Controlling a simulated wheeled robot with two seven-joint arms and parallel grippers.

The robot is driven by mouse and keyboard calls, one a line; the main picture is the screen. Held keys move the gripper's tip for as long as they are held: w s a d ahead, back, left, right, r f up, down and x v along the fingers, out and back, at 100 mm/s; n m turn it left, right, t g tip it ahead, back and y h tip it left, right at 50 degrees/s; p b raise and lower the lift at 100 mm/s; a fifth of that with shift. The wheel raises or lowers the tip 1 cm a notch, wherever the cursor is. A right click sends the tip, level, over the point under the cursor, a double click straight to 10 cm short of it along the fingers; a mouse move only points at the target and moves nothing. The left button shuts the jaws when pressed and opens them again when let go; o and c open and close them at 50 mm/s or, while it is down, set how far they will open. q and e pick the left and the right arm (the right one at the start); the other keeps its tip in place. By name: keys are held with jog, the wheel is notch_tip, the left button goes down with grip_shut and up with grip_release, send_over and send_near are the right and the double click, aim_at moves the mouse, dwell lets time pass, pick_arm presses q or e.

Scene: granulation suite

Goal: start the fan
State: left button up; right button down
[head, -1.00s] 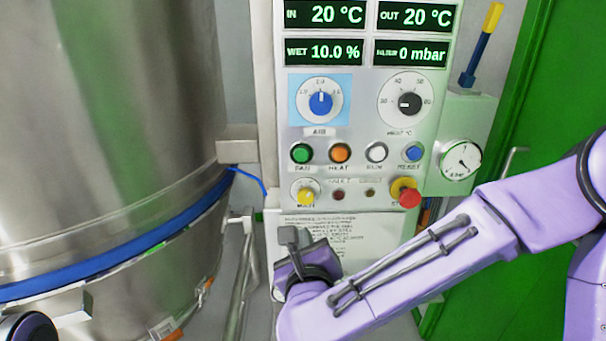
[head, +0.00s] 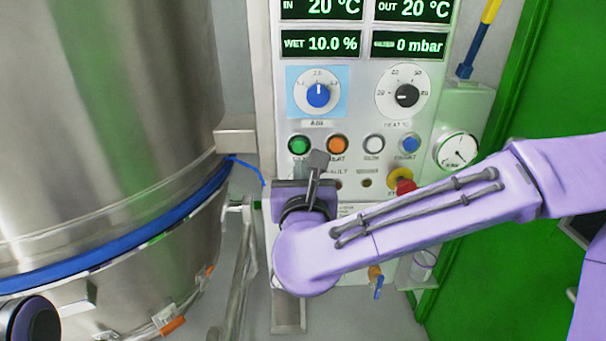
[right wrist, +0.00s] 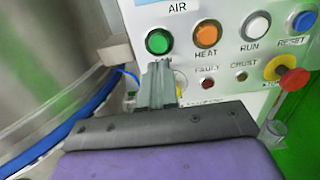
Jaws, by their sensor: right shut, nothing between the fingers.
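The green fan button (head: 299,145) is on the control panel (head: 440,110), left end of the button row; it also shows in the right wrist view (right wrist: 159,41). My right gripper (head: 318,160) is shut and empty. In the head view its tip lies just below and between the green and orange buttons, partly over their labels. In the right wrist view the closed fingers (right wrist: 158,75) point up just below the green button, and I cannot tell whether they touch the panel. The yellow switch at the lower left is mostly hidden by my gripper.
The orange heat button (head: 337,145), white run button (head: 374,145) and blue reset button (head: 410,144) continue the row. A red emergency stop (head: 405,187) is below right. A large steel vessel (head: 110,110) with a blue band stands left. A gauge (head: 457,151) is right.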

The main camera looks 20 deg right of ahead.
aim_at(300, 147)
jog(key=p+x, duration=0.2)
jog(key=x, duration=0.4)
jog(key=shift+w+r, duration=0.1)
jog(key=shift+w, duration=0.05)
jog(key=shift+w+d+p, duration=0.2)
jog(key=shift+w+p, duration=0.2)
jog(key=shift+w, duration=0.1)
pick_arm(q)
notch_tip(300, 147, up, 3)
jog(key=shift+r, duration=0.2)
